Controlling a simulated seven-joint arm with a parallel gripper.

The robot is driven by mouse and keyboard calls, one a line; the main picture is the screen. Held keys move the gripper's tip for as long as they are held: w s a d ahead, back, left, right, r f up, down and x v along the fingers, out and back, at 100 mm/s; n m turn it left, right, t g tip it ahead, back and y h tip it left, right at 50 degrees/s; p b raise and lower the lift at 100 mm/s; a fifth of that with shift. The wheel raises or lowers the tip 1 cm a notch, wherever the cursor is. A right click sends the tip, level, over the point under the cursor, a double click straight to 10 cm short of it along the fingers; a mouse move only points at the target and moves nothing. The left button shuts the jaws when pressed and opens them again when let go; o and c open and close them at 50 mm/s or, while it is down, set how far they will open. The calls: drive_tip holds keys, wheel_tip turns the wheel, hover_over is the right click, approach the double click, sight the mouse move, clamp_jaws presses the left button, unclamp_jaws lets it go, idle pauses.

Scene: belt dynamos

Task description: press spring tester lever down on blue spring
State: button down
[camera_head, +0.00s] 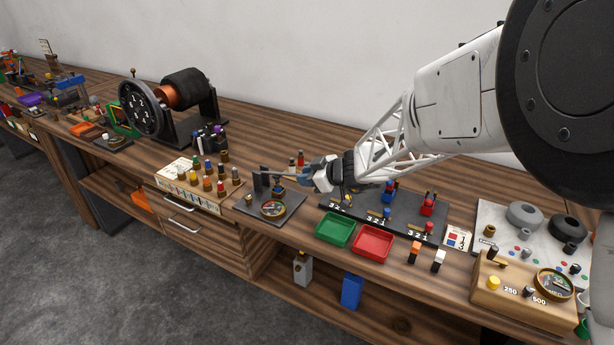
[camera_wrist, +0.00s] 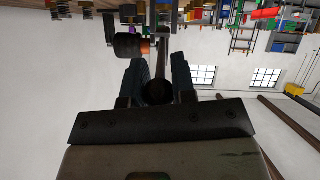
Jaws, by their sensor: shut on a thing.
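The spring tester is a dark plate (camera_head: 255,207) with a black upright and a round brass-rimmed dial (camera_head: 272,209), left of centre in the head view. Its grey lever (camera_head: 290,178) runs from the upright to the right, looking close to level. My gripper (camera_head: 311,177) is at the lever's right end. In the wrist view, both fingers of my gripper (camera_wrist: 159,76) stand either side of a round dark knob (camera_wrist: 157,92), and the lever's rod (camera_wrist: 163,40) runs away from it.
A pale rack of coloured knobbed pieces (camera_head: 179,174) stands left of the tester. A green tray (camera_head: 335,229) and a red tray (camera_head: 373,243) lie to the right, before a black board with blue and red parts. A large dynamo (camera_head: 183,88) stands behind left.

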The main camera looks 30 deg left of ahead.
drive_tip(key=c, duration=1)
unclamp_jaws()
drive_tip(key=shift+d, duration=0.1)
drive_tip(key=shift+v, duration=3.8)
drive_tip(key=shift+r, duration=0.1)
drive_tip(key=c, duration=0.5)
drive_tip(key=shift+s+a+r+g, duration=0.15)
drive_tip(key=shift+a+r+g, duration=0.25)
drive_tip(key=shift+a, duration=0.15)
clamp_jaws()
drive_tip(key=w+a+r+m+g+h, duration=0.1)
drive_tip(key=w+a+r+h, duration=0.2)
drive_tip(key=r+h, duration=0.8)
drive_tip(key=shift+w+a+r+m+g+h, duration=0.15)
drive_tip(key=shift+a+r+m+g+h, duration=0.2)
drive_tip(key=shift+a+h, duration=0.6)
